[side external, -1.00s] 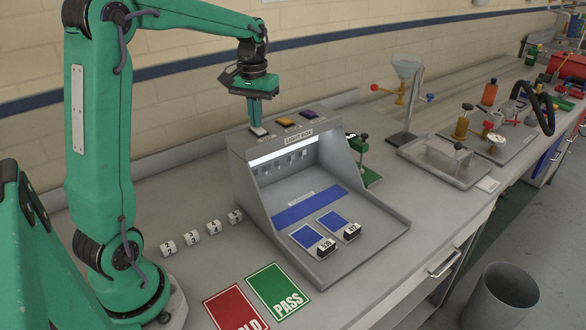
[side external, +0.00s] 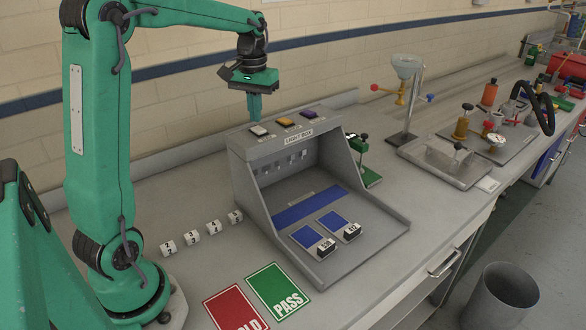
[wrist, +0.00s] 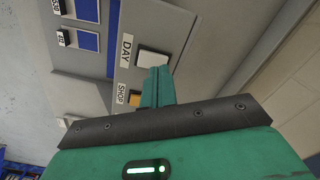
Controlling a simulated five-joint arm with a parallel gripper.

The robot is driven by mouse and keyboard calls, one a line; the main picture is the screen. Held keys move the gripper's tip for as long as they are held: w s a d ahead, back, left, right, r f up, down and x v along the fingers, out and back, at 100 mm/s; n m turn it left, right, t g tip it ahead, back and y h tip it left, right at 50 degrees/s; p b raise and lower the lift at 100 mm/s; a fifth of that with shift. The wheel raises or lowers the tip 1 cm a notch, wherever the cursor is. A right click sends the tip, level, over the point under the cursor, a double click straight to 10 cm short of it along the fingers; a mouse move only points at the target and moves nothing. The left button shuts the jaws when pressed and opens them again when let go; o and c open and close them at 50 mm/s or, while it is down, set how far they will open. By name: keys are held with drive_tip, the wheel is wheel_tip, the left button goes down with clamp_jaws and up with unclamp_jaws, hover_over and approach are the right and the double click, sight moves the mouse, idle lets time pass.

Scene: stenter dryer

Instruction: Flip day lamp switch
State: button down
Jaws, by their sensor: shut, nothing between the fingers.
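The day lamp switch is a white rocker (side external: 259,130) at the left end of the light box's top panel. The wrist view shows the white switch (wrist: 152,59) beside the label DAY (wrist: 127,50). My gripper (side external: 254,118) is shut and empty, its tips just above and behind the switch. In the wrist view my gripper's tips (wrist: 158,74) overlap the switch's lower edge; I cannot tell a small gap from contact. The light box (side external: 245,165) is dark inside.
An orange switch (side external: 286,122), labelled SHOP in the wrist view, and a purple switch (side external: 308,114) sit to the right on the same panel. Blue swatches and numbered blocks lie in the box. Red and green cards (side external: 277,290) lie in front.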

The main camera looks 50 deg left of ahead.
sight(257, 129)
drive_tip(key=shift+r, duration=2.65)
drive_tip(key=s+d+f+m+t, duration=0.2)
drive_tip(key=s+d+m, duration=0.1)
drive_tip(key=s+d, duration=0.5)
drive_tip(key=s+d+f+m+t, duration=0.3)
drive_tip(key=s+d, duration=0.6)
drive_tip(key=shift+d+t, duration=0.3)
